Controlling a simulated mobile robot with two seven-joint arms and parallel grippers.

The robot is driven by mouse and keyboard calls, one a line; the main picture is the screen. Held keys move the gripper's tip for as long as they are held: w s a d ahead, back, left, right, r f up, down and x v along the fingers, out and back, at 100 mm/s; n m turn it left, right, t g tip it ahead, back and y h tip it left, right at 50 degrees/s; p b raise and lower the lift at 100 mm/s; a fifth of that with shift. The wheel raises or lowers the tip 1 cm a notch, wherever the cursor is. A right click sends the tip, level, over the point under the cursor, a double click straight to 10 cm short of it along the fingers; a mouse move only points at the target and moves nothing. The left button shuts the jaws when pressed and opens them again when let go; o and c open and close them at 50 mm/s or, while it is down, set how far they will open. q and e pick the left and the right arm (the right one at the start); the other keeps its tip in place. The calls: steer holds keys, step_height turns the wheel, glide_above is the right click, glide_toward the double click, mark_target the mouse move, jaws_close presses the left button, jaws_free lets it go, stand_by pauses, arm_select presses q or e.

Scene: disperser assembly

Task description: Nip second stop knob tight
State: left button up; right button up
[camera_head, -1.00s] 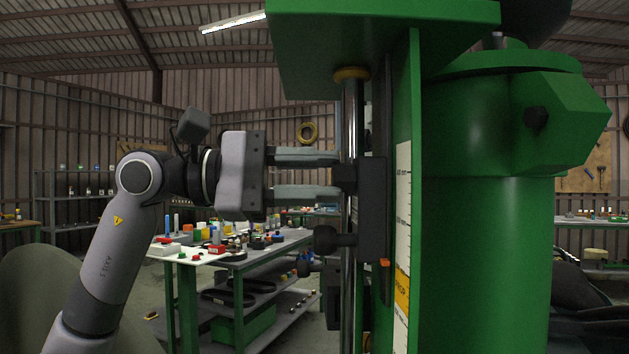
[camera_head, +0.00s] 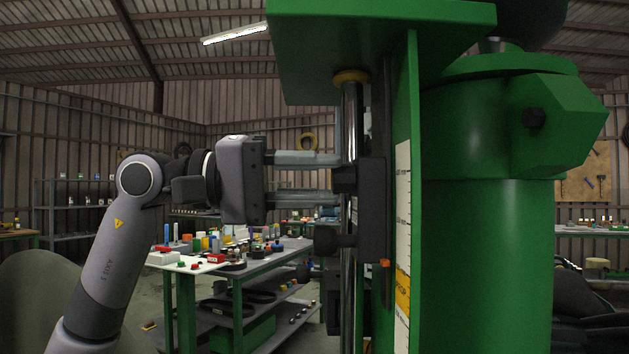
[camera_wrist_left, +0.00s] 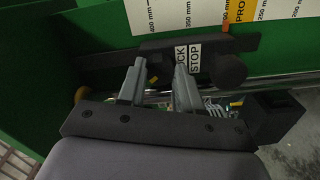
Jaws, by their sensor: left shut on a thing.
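The black stop block (camera_head: 371,210) sits on the polished vertical rod (camera_head: 349,115) beside the green column. Its upper stop knob (camera_head: 345,180) lies between the fingers of my left gripper (camera_head: 336,179), which is shut on it. The lower stop knob (camera_head: 326,240) sticks out to the left below, free of the gripper. In the left wrist view my left gripper (camera_wrist_left: 160,66) has its two grey fingers against the dark block, by a white label reading STOP (camera_wrist_left: 195,56). The held knob is mostly hidden there; the other knob (camera_wrist_left: 229,72) shows to the right. My right gripper is not in view.
The green column (camera_head: 487,255) and its top plate (camera_head: 380,45) stand close on the right and above. A white scale strip (camera_head: 403,220) runs down the green plate. A workbench (camera_head: 205,258) with small parts stands behind, below my left arm.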

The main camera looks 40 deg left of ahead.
arm_select(q)
steer(key=shift+r, duration=0.1)
stand_by(0.4)
steer(key=o, duration=1)
steer(key=shift+o, duration=0.2)
steer(key=shift+s+a, duration=0.15)
steer(key=shift+a, duration=0.15)
steer(key=b+v, duration=0.2)
steer(key=v, duration=0.4)
steer(key=shift+s+a, duration=0.2)
